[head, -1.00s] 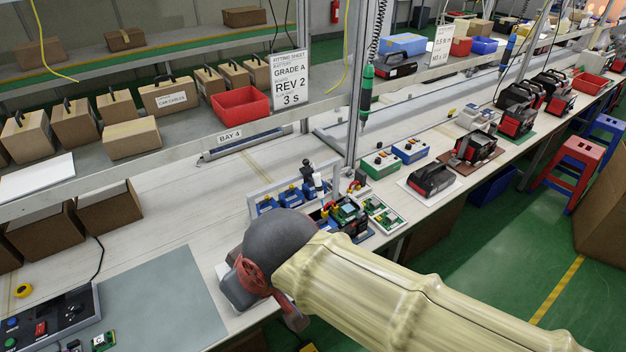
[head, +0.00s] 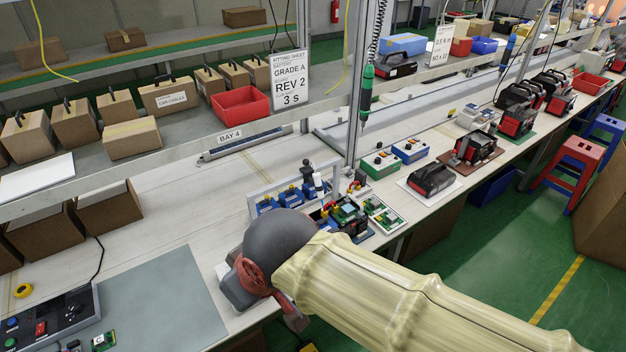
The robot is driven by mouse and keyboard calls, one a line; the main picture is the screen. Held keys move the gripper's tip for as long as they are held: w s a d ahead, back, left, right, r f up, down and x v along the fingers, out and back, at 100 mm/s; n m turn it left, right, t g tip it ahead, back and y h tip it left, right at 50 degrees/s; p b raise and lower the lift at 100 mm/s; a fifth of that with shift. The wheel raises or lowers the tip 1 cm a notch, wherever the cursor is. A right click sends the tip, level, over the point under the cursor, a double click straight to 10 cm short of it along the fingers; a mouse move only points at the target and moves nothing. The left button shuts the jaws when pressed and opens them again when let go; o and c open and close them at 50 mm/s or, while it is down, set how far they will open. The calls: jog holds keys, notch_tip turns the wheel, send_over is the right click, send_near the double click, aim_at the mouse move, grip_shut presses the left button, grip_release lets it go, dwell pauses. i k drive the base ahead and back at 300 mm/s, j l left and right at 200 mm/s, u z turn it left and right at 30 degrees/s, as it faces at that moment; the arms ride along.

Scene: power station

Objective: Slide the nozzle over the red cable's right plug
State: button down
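My arm reaches in from the lower right, in a pale yellow sleeve with a dark grey rounded joint. The end of my gripper (head: 262,290) shows only in part beside that joint, at the bench's front edge. Its fingertips are not clearly seen, so I cannot tell if it is open or shut or holds anything. Just beyond it stands a small work unit (head: 345,218) with green boards and red and yellow parts. A black-and-white upright item (head: 314,180) stands behind it; I cannot tell if it is the nozzle. The red cable and its right plug cannot be made out.
Blue units (head: 290,197) stand in a light frame by the work unit. A post (head: 352,100) and a hanging green tool (head: 367,95) rise behind. A control box (head: 45,325) and grey mat (head: 165,305) lie left. The bench behind the mat is mostly clear.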

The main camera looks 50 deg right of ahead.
aim_at(314, 183)
jog(key=z, duration=1.4)
